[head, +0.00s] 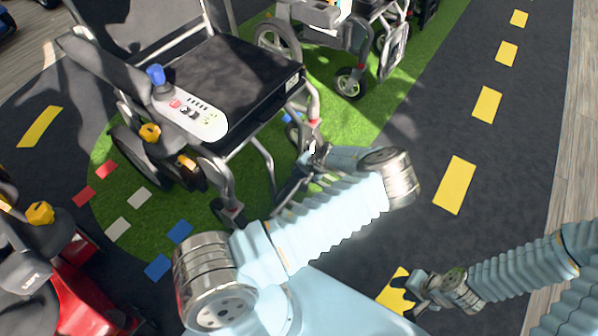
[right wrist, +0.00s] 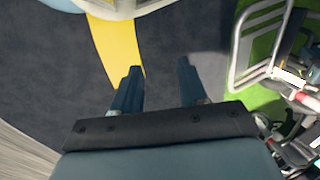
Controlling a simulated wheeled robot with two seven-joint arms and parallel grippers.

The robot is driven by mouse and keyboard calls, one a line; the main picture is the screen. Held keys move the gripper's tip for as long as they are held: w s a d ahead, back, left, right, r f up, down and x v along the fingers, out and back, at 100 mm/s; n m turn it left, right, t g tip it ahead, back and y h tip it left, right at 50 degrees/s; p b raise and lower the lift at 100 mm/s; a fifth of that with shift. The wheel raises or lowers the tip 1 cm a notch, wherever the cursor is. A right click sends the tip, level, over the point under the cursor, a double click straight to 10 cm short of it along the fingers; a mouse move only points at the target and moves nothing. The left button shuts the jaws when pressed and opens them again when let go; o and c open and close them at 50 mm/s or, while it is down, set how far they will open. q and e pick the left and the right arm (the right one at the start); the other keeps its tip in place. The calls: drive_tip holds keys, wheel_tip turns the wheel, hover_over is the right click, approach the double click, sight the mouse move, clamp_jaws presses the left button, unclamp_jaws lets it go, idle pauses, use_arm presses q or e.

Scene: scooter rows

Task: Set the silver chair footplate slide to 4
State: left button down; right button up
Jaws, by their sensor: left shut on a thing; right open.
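The silver chair (head: 235,75) stands on the green patch in the head view, with a black seat, silver tubes and a control panel with a blue knob. Its footplate slide (head: 313,118) is at the front right leg, where red and white parts show. My left gripper (head: 309,158) is shut on the slide low on that leg; my arm and the small size hide the exact grip and the number set. My right gripper (head: 402,291) is open and empty above the dark floor, well apart from the chair. Its two dark fingers also show spread in the right wrist view (right wrist: 158,84).
A second wheelchair (head: 350,35) stands at the top of the head view. A red scooter (head: 75,275) is at the lower left. Yellow dashes (head: 455,184) mark a dark lane on the right, which is otherwise clear. A silver tube frame (right wrist: 245,50) is right in the wrist view.

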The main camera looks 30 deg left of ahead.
use_arm(q)
wheel_tip(320, 180, up, 8)
drive_tip(key=p, duration=0.3)
drive_tip(key=shift+w, duration=0.1)
drive_tip(key=c, duration=1.4)
unclamp_jaws()
drive_tip(key=shift+r, duration=0.1)
drive_tip(key=v, duration=1.3)
drive_tip(key=shift+d+r+p, duration=0.2)
drive_tip(key=shift+r+p, duration=0.05)
drive_tip(key=shift+p, duration=0.05)
drive_tip(key=shift+f, duration=0.1)
